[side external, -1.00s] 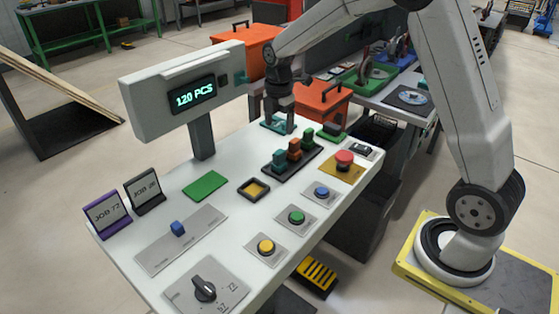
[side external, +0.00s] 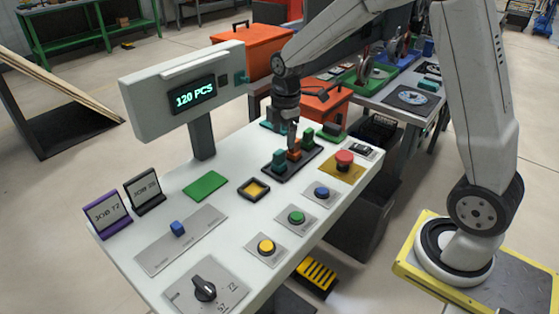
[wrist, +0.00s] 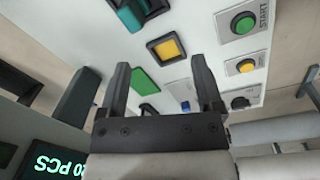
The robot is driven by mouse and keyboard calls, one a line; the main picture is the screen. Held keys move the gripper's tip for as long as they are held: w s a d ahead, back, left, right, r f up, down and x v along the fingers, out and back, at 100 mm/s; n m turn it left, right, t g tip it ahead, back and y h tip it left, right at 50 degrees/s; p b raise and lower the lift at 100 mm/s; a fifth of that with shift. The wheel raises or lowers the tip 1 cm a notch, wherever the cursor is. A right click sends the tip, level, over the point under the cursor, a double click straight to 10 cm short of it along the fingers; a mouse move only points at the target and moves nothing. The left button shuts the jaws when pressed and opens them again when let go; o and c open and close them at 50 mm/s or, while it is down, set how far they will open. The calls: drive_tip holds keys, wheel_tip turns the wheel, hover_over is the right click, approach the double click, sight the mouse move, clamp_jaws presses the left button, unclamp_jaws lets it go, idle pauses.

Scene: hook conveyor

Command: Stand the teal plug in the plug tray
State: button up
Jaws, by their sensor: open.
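The teal plug (side external: 279,161) stands upright at the near-left end of the dark plug tray (side external: 291,172). An orange plug (side external: 295,154) and a green plug (side external: 308,138) stand behind it in the same tray. My gripper (side external: 292,135) is over the tray around the orange plug, partly covering it; the exact gap is hard to judge. In the wrist view the jaws (wrist: 160,66) are apart with nothing between them. The teal plug (wrist: 131,14) shows there at the top left, clear of the fingers. A teal base (side external: 266,125) behind the tray is partly hidden by my gripper.
A red mushroom button (side external: 344,158) stands right of the tray. A framed yellow square (side external: 254,189) and a green pad (side external: 205,186) lie nearer. The display box (side external: 185,90) rises on a post at the left. Buttons and a dial (side external: 204,288) fill the front.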

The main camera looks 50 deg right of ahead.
drive_tip(key=s+a+f+m+t, duration=0.1)
drive_tip(key=s+a+m, duration=0.2)
drive_tip(key=s+m, duration=0.4)
drive_tip(key=s+a+f+m+t, duration=0.1)
drive_tip(key=s+a+f+m, duration=0.1)
drive_tip(key=s+m, duration=0.4)
drive_tip(key=shift+s+a+m, duration=0.4)
drive_tip(key=shift+s+a, duration=0.05)
drive_tip(key=shift+s, duration=0.45)
